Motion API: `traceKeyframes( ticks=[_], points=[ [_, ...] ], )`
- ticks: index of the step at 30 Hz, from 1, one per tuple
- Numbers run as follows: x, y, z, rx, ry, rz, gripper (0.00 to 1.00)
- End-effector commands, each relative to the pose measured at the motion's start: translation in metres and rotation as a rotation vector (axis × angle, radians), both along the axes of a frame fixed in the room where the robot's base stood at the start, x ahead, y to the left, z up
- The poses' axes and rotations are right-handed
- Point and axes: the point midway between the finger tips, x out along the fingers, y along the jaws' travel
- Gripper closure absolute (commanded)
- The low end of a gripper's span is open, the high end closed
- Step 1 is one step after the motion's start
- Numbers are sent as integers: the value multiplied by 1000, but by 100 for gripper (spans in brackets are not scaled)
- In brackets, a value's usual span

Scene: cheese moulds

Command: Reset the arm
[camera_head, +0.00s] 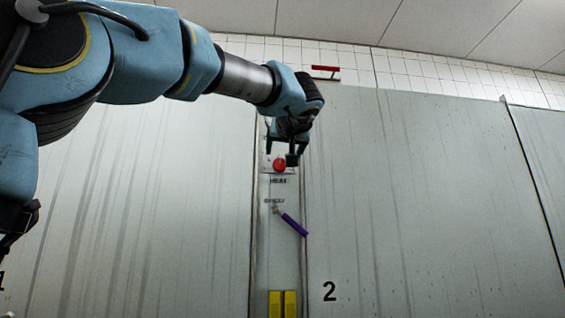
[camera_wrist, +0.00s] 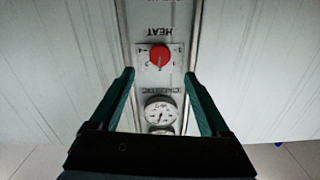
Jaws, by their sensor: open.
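My arm (camera_head: 150,60) reaches across the upper left of the head view, in front of a wall of large grey panels. My gripper (camera_head: 281,156) is at its end, in front of the narrow control strip between two panels. In the wrist view my gripper (camera_wrist: 160,75) has its two fingers spread apart with nothing between them. The red knob (camera_head: 279,165) also shows just below the gripper in the head view.
A round dial gauge (camera_wrist: 160,113) sits on the strip near the knob. A purple-handled lever (camera_head: 293,224) slants below the knob. Two yellow plates (camera_head: 282,303) are at the bottom. Wide grey panels, the right one (camera_head: 420,200) marked 2, flank the strip.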

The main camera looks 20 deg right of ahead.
Motion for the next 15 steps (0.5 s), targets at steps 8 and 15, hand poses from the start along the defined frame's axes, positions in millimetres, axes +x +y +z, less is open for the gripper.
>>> traceKeyframes(
  ticks=[8,15],
  points=[
    [-6,2,0,1,0,0,20],
    [-6,2,0,1,0,0,20]
  ],
)
